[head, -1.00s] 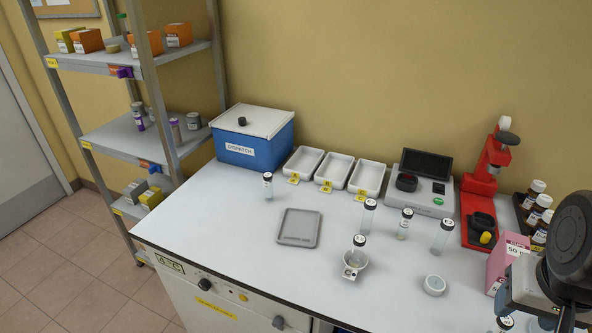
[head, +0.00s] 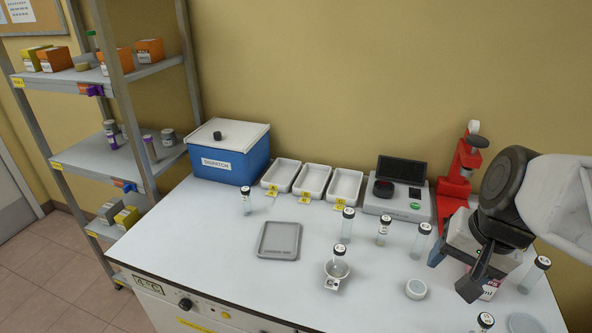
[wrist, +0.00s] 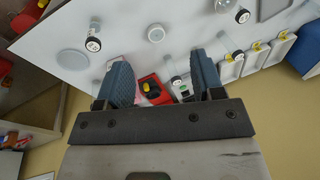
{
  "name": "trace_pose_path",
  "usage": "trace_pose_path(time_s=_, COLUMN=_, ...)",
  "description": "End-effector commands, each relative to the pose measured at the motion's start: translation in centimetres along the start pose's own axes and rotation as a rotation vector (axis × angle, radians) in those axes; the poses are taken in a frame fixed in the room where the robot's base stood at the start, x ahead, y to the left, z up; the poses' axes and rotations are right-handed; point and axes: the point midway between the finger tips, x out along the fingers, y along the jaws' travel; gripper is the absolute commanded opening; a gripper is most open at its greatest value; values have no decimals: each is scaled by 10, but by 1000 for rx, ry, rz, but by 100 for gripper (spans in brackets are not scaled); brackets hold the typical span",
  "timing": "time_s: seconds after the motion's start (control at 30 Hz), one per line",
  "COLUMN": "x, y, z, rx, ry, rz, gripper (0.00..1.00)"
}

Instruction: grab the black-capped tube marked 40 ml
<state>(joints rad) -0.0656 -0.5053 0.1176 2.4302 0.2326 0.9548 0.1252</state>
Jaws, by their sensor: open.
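Several clear tubes with dark caps stand on the white bench. Three form a loose row in the middle: a left tube (head: 347,227), a middle tube (head: 383,231) and a right tube (head: 420,243). A further tube (head: 534,276) is right of my gripper, and a cap (head: 486,320) shows at the bottom edge. Their markings are too small to read. My gripper (head: 454,270) is open above the bench's right side, also in the wrist view (wrist: 162,82), with nothing held.
A grey tray (head: 297,230) lies left of the middle tubes. White bins (head: 312,180), a blue dispatch box (head: 228,166), an analyser with a screen (head: 397,206) and a red stand (head: 450,197) line the back.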

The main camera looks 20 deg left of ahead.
Motion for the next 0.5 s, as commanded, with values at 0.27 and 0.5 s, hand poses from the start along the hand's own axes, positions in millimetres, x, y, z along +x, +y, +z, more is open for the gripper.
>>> trace_pose_path(time_s=0.27, x=25, y=-64, z=-39, rx=166, ry=-119, rz=-144, gripper=62)
trace_pose_path(time_s=0.5, x=50, y=-122, z=-70, rx=318, ry=-230, rz=-249, gripper=62)
